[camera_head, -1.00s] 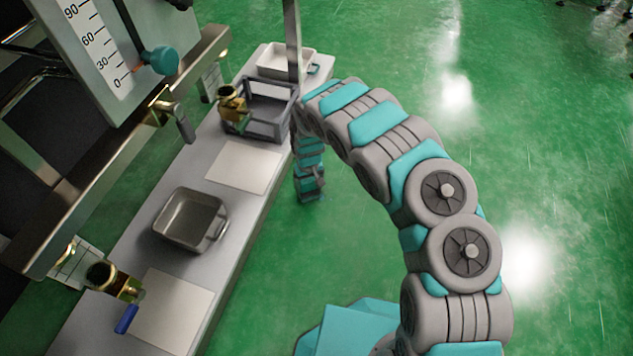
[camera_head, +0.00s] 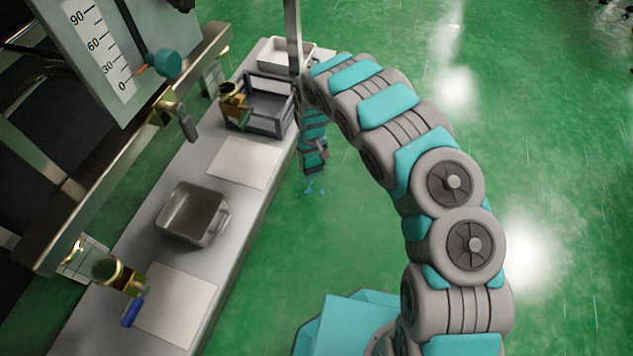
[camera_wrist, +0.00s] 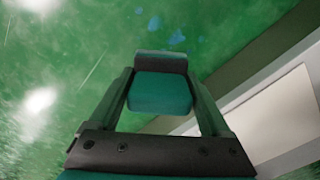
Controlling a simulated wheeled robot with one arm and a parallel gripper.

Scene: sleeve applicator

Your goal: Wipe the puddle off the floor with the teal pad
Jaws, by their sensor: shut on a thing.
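The teal pad (camera_wrist: 160,92) with a dark grey back is held between the two fingers of my gripper (camera_wrist: 162,76) in the wrist view. In the head view my gripper (camera_head: 314,165) hangs over the green floor beside the bench; the pad is hard to make out there. The puddle shows as a few small blue patches (camera_head: 312,189) on the floor just below my gripper. In the wrist view the blue patches (camera_wrist: 177,38) lie beyond the pad, apart from it in the picture. I cannot tell how high the pad is above the floor.
A long grey bench (camera_head: 235,210) stands left of my gripper. It bears a metal pan (camera_head: 193,213), a grey crate (camera_head: 262,122), a white tray (camera_head: 285,55) and pale mats (camera_head: 243,163). A gauge panel (camera_head: 110,50) rises at the upper left. The floor right of my arm is clear.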

